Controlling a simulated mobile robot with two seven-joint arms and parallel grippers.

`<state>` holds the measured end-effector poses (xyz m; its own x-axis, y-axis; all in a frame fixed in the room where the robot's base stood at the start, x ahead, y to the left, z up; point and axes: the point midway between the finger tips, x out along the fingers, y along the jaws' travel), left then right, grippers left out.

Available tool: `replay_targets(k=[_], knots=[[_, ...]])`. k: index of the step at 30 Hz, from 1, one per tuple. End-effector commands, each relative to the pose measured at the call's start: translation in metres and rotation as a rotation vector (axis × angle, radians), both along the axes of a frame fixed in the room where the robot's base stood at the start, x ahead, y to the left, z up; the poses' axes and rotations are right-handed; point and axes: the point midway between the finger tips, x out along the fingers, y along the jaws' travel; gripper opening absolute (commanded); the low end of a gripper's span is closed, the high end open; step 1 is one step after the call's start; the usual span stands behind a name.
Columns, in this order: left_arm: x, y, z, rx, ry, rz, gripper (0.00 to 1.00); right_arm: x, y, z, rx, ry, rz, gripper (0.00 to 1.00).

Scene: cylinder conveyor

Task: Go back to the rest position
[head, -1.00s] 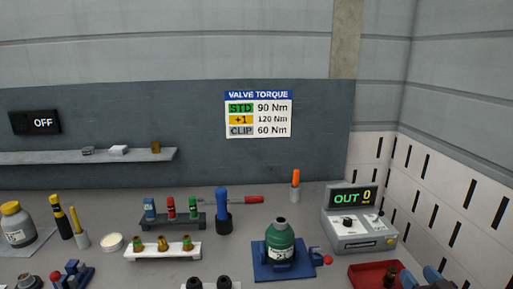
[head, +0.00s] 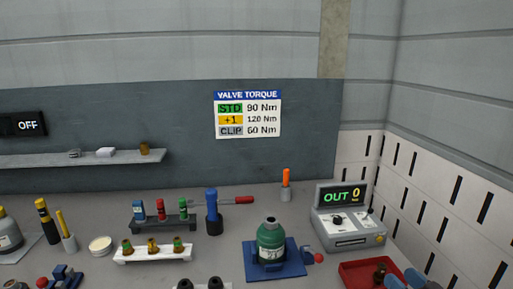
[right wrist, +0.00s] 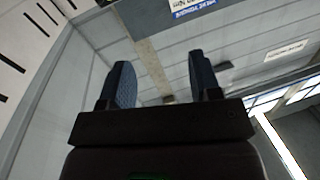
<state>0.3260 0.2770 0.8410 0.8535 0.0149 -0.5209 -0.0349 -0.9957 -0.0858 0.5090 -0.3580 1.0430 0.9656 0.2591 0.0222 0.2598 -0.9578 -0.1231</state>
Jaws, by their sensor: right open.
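My right gripper (head: 404,280) shows only as blue fingertips at the bottom right of the head view, beside the red tray. In the right wrist view the right gripper (right wrist: 163,84) has its two blue fingers wide apart with nothing between them, facing the walls. My left gripper is not in view. A green bottle (head: 270,240) stands upright in a blue clamp base (head: 296,268) on the bench.
The red tray (head: 351,273) holds a small dark part. A counter box (head: 348,222) reading "OUT 0" stands behind it. Racks of coloured sockets (head: 150,226) and brass fittings (head: 127,256) stand left of the bottle. A shelf (head: 60,161) is on the wall.

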Motion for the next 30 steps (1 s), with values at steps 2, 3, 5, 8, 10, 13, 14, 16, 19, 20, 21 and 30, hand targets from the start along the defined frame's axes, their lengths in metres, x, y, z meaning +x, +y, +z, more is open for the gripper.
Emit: replay_targets(k=[2, 3, 5, 8, 10, 13, 14, 16, 19, 20, 21, 30], knots=[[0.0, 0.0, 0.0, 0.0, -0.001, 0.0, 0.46, -0.002, 0.011, -0.001, -0.014, -0.002, 0.045, 0.58], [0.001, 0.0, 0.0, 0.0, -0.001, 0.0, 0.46, -0.004, 0.016, -0.004, -0.022, 0.001, 0.066, 0.58], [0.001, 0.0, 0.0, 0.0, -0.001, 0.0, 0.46, -0.008, 0.023, -0.008, -0.036, 0.01, 0.092, 0.58], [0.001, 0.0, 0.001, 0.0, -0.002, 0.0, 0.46, -0.015, 0.035, -0.02, -0.063, 0.035, 0.123, 0.58], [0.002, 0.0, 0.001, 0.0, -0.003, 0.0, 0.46, -0.021, 0.041, -0.03, -0.084, 0.057, 0.136, 0.58], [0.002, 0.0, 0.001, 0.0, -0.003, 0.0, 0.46, -0.03, 0.05, -0.047, -0.116, 0.097, 0.141, 0.58], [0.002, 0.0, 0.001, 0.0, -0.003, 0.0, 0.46, -0.033, 0.052, -0.052, -0.127, 0.108, 0.14, 0.58], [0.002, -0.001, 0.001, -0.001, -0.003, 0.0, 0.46, -0.04, 0.056, -0.065, -0.151, 0.142, 0.13, 0.58], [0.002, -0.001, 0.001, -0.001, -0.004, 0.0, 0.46, -0.051, 0.06, -0.084, -0.185, 0.19, 0.103, 0.58], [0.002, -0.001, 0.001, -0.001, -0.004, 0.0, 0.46, -0.055, 0.062, -0.09, -0.195, 0.206, 0.094, 0.58], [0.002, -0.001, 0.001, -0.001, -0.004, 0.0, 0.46, -0.06, 0.063, -0.098, -0.211, 0.227, 0.077, 0.58], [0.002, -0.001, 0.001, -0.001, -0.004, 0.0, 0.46, -0.111, 0.066, -0.156, -0.33, 0.389, -0.092, 0.58]])
